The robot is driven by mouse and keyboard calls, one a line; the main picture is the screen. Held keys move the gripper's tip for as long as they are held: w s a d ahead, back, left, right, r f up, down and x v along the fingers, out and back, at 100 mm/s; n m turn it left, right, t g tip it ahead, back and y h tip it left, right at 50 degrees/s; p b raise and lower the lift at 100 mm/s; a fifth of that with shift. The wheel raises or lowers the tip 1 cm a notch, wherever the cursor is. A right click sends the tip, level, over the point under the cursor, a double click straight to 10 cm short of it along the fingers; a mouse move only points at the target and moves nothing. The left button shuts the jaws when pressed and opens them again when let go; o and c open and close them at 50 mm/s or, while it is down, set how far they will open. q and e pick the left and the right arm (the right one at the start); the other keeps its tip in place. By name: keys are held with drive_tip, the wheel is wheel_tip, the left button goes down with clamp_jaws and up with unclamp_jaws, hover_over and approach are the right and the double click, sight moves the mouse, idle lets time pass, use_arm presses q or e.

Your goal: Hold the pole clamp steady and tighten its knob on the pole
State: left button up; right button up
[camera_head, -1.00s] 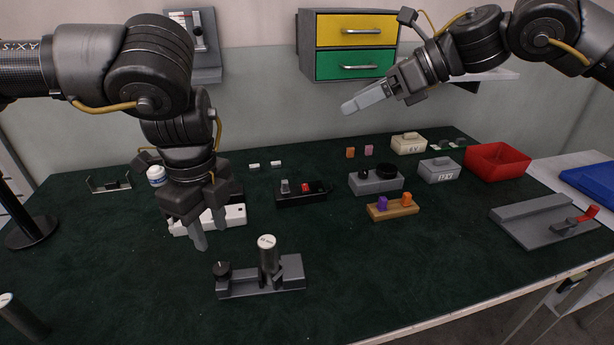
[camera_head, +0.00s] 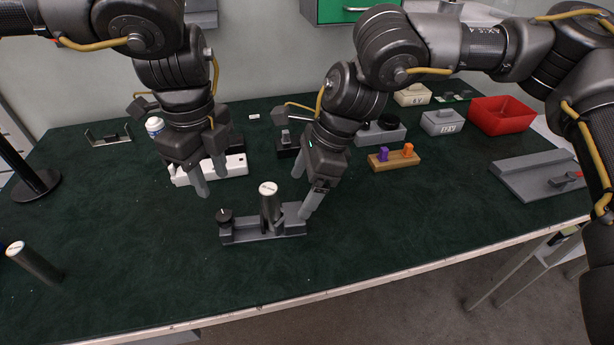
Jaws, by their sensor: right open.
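The pole clamp (camera_head: 290,229) is a grey block on the near middle of the green bench. My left gripper (camera_head: 209,182) points down above and behind the knob, open and empty, apart from the clamp. My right gripper (camera_head: 302,194) is open, just behind the clamp's right end. One of its fingers overlaps that end in the picture; I cannot tell whether they touch.
A white block (camera_head: 225,169) lies behind my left gripper. A wooden block with purple and orange pegs (camera_head: 394,161), a red bin (camera_head: 503,115) and a grey fixture (camera_head: 530,176) are to the right.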

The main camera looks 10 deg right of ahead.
sight(288, 214)
drive_tip(key=x, duration=0.9)
drive_tip(key=shift+c, duration=1.4)
drive_tip(key=c, duration=0.8)
drive_tip(key=shift+c, duration=0.2)
